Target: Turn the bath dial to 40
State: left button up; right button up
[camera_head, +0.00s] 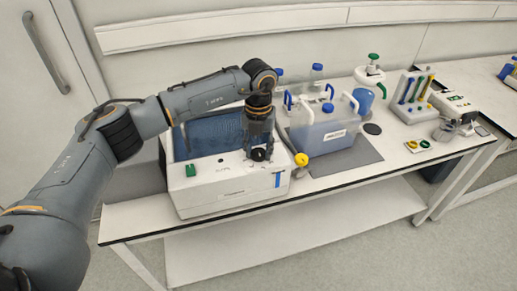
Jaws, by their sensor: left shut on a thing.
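The bath (225,195) is a white box with a blue-tinted basin, standing at the left end of the bench. A black round dial (259,154) sits on its top front, right of the middle. My left gripper (260,148) reaches down from above and is shut on the dial. The gripper partly covers the dial, and its scale and setting are too small to read. My right gripper is out of view.
A green switch (191,170) sits on the bath's left front. A yellow knob (302,159) is close to the right of the gripper. A clear tank with a blue cap (327,107) stands on a grey mat (350,161). Bottles and a tube rack (410,110) stand farther right.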

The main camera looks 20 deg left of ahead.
aim_at(258, 152)
pick_arm(q)
jog(key=o, duration=1.2)
jog(key=shift+r, duration=0.1)
notch_tip(258, 152, up, 12)
